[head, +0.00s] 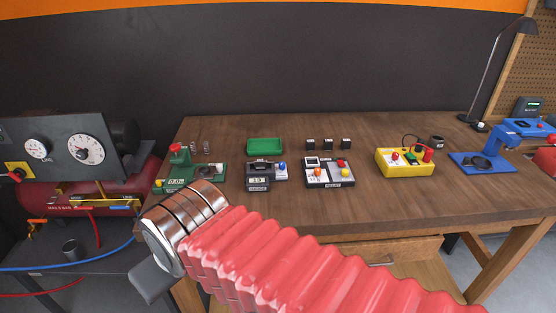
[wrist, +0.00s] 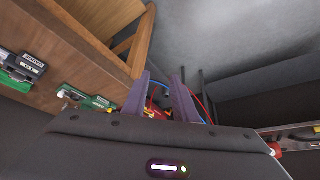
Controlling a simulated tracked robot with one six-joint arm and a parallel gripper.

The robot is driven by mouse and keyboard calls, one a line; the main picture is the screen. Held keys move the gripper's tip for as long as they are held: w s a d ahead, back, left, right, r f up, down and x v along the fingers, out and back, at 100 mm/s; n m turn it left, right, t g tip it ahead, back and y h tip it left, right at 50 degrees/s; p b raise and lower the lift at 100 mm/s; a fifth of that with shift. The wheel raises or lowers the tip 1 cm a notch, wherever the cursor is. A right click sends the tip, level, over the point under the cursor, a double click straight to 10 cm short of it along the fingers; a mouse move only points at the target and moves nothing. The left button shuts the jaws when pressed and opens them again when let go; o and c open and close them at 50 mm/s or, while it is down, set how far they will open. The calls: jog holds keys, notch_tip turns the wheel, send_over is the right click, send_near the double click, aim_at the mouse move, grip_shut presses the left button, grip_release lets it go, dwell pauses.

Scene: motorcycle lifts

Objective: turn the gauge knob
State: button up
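A dark gauge panel (head: 112,140) stands at the far left in the head view. It carries a large white dial (head: 86,149) with a small red part near its middle, and a smaller white dial (head: 37,148). A red knob (head: 16,175) sits on a yellow plate at the panel's lower left. I cannot tell which part is the gauge knob. In the wrist view my gripper (wrist: 161,84) has its two fingers apart, with nothing held. Red and blue hoses show behind and between the fingers. In the head view my fingers are hidden, and my wrist is right of and below the panel.
A red tank (head: 85,183) with brass fittings and hoses is below the panel. The wooden bench (head: 300,215) to the right bears a green device (head: 190,175), a green tray (head: 266,146), a yellow box (head: 405,162) and other devices. A drawer (head: 375,252) is under the bench.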

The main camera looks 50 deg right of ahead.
jog(key=w+d+r+n+g+h, duration=0.2)
jog(key=w+d+r+n, duration=0.25)
jog(key=w+d, duration=0.4)
jog(key=n+g+h, duration=0.2)
jog(key=n+g, duration=0.4)
jog(key=n, duration=0.2)
send_over(282, 163)
jog(key=w+a, duration=0.3)
jog(key=a, duration=0.2)
jog(key=f, duration=0.1)
jog(key=shift+s+a, duration=0.15)
jog(key=shift+s, duration=0.05)
jog(key=shift+f, duration=0.15)
jog(key=x, duration=1.3)
jog(key=shift+w+f, duration=0.15)
jog(key=shift+f, duration=0.2)
